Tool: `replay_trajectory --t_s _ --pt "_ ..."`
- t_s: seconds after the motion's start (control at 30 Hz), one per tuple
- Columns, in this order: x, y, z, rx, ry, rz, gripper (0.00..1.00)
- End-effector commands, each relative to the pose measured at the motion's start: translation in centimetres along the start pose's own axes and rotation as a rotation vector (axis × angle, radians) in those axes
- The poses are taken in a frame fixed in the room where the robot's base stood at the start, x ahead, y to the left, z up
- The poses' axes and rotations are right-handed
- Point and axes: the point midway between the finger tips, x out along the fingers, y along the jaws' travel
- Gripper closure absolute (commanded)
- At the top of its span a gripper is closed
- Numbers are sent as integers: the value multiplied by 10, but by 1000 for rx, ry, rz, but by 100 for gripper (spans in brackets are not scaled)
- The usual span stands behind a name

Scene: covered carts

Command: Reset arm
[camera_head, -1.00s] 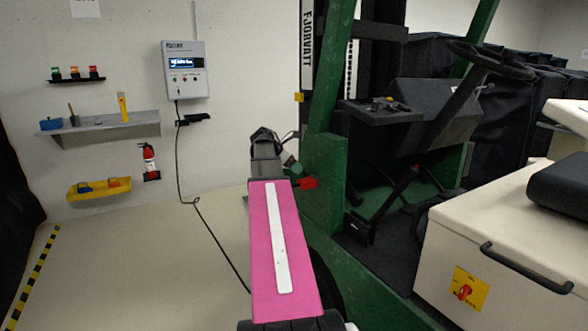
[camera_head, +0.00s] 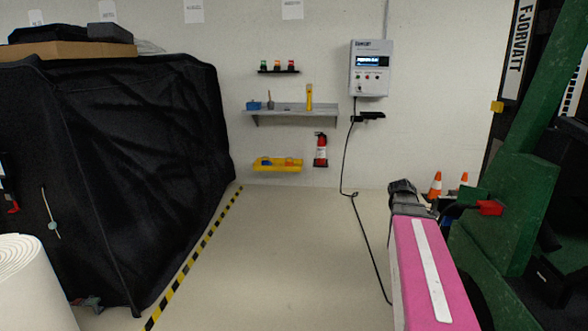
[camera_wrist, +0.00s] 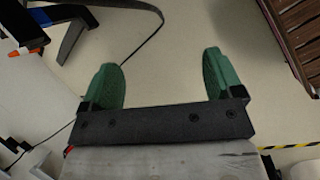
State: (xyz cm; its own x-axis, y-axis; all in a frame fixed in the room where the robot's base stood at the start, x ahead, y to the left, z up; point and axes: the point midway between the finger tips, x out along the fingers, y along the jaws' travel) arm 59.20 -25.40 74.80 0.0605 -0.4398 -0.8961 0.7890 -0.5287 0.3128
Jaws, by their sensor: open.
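My gripper (camera_wrist: 165,85) is open in the wrist view. Its two green fingers stand wide apart with nothing between them but pale floor. In the head view my pink arm link with a white strip reaches forward at the lower right. The fingertips are hard to make out there, close to the green forklift frame (camera_head: 514,215) and its red connector (camera_head: 490,208). I cannot tell whether the arm touches the frame.
A black covered cart (camera_head: 150,170) stands left, beside yellow-black floor tape (camera_head: 200,255). A white roll (camera_head: 35,285) is at lower left. A charger box (camera_head: 370,68) hangs on the wall, its cable running down. Orange cones (camera_head: 435,187) stand behind the arm. The middle floor is clear.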

Motion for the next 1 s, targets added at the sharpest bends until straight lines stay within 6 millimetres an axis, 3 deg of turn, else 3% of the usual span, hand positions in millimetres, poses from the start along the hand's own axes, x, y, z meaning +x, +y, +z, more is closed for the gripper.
replay_trajectory --t_s 0.03,0.2,0.4,0.5,0.7,1.0 --pt "6 -28 -20 59 32 -23 14" --pt "22 -104 -80 311 127 -122 14" --pt "33 -197 -134 610 178 -280 14" --pt "36 -235 -151 736 178 -351 14" --pt "38 -276 -167 886 162 -437 14" --pt "38 -280 -170 913 158 -450 14"
